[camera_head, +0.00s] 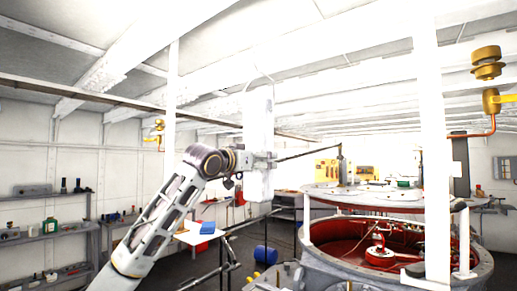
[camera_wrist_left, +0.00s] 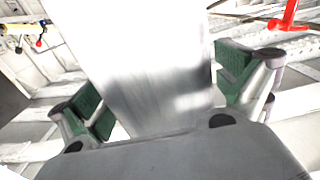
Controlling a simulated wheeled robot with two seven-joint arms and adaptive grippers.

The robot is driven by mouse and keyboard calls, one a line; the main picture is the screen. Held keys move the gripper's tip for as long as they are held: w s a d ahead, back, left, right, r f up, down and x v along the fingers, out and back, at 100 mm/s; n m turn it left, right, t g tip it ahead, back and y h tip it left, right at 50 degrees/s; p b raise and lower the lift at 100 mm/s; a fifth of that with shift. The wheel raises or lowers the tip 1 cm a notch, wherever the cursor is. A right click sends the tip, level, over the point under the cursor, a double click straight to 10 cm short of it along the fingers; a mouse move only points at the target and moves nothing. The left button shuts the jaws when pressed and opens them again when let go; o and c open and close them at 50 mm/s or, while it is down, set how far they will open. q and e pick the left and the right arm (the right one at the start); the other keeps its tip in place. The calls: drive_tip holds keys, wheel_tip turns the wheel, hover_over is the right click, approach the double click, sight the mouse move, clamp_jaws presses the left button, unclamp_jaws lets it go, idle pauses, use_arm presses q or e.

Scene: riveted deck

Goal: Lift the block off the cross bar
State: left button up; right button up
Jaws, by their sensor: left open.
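A tall white block (camera_head: 259,125) hangs upright in the middle of the head view, with a thin wire loop at its top. The bright ceiling washes out what the loop hangs on, so I cannot make out the cross bar there. My left gripper (camera_head: 265,160) is at the lower half of the block. In the left wrist view, the block (camera_wrist_left: 150,70) stands between the green-padded fingers of my left gripper (camera_wrist_left: 160,90), which are open. The right finger is very close to the block's edge; contact is not clear. My right gripper is not in view.
A large round grey vessel with a red interior (camera_head: 345,230) stands at the lower right. A white post (camera_head: 432,150) rises in front of it. Shelves (camera_head: 45,233) line the left wall. A blue drum (camera_head: 265,255) is on the floor. Brass fittings (camera_head: 487,65) hang upper right.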

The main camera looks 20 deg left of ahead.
use_arm(q)
drive_tip(key=c, duration=1.5)
drive_tip(key=shift+s+r, duration=0.1)
drive_tip(key=shift+c, duration=0.7)
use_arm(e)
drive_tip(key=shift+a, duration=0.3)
use_arm(q)
drive_tip(key=shift+r, duration=0.2)
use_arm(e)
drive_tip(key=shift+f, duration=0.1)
